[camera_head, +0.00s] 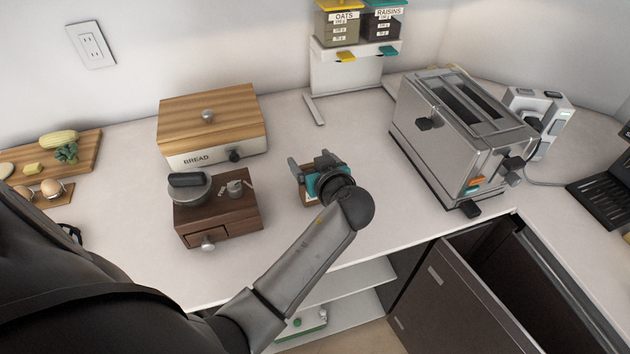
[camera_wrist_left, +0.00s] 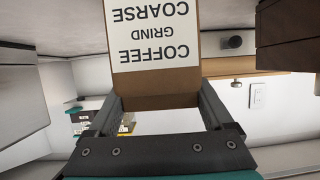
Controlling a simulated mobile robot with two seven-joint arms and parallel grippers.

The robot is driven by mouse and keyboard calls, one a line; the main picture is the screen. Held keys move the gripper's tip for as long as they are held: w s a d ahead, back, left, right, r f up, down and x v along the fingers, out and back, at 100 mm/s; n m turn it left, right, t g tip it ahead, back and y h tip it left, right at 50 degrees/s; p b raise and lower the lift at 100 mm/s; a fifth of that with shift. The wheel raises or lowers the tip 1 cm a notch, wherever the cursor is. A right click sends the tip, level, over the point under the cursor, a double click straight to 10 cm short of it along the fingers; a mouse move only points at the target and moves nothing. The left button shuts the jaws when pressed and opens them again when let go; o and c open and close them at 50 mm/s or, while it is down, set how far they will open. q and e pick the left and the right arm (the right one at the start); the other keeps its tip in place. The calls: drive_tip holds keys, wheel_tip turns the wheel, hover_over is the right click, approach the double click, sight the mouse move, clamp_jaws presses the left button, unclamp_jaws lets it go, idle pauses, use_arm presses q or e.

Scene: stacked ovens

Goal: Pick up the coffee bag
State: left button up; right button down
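The coffee bag (camera_wrist_left: 155,45) is brown with a white label reading COFFEE GRIND COARSE; its text is upside down in the left wrist view. In the head view, only a small brown part of the bag (camera_head: 304,197) shows beside my left gripper (camera_head: 312,165), which hides most of it. In the left wrist view, the fingers of my left gripper (camera_wrist_left: 160,105) stand on both sides of the bag's end, very close to its edges. I cannot tell whether they press on it. My right gripper is not in view.
A dark wooden grinder box (camera_head: 218,215) and a bread box (camera_head: 212,125) stand to the left. A large steel toaster (camera_head: 450,140) stands to the right, and a dispenser stand (camera_head: 350,70) behind. An open dark cabinet (camera_head: 470,290) lies below the front counter edge.

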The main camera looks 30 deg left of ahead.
use_arm(q)
drive_tip(key=c, duration=1)
drive_tip(key=shift+c, duration=0.5)
drive_tip(key=shift+r, duration=0.15)
